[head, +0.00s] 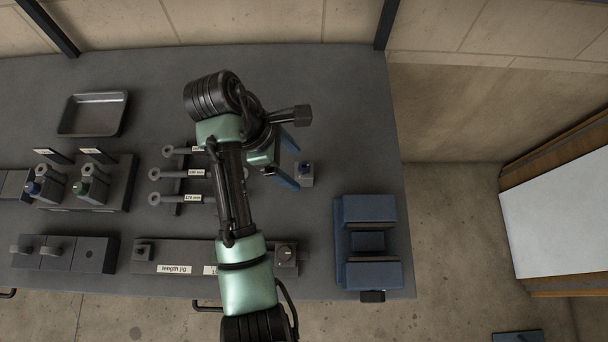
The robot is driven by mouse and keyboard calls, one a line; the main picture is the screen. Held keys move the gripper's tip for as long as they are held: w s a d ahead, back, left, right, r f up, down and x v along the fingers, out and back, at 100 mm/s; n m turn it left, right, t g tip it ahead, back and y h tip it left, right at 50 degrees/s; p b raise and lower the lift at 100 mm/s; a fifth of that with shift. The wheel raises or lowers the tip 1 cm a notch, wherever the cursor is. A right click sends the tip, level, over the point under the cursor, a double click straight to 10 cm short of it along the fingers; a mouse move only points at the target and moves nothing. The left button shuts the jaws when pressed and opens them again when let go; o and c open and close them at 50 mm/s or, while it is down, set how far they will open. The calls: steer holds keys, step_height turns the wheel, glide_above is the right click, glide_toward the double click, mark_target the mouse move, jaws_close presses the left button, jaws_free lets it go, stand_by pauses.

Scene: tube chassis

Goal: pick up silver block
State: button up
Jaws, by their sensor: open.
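A small silver-grey block (307,181) with a dark blue round piece on it stands on the dark workbench, near the middle right. My gripper (288,161) is beside it, just to its left, with its two blue fingers spread apart. One finger is farther back than the block; the other is close to the block's left side. I see nothing between the fingers. Whether the near finger touches the block, and how high my gripper is above the bench, I cannot tell.
A blue vise (368,275) stands at the bench's front right corner. A length jig (180,257) lies at the front, partly behind my arm. Labelled pegs (180,174), a fixture with grey blocks (98,195) and a metal tray (93,114) are at left. The back right bench is clear.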

mark_target(299, 166)
steer(key=shift+w+x, duration=0.2)
steer(key=shift+x, duration=1.2)
steer(key=shift+w+x, duration=0.15)
steer(key=shift+x, duration=1.2)
steer(key=shift+d, duration=0.15)
steer(key=shift+r, duration=0.1)
jaws_close()
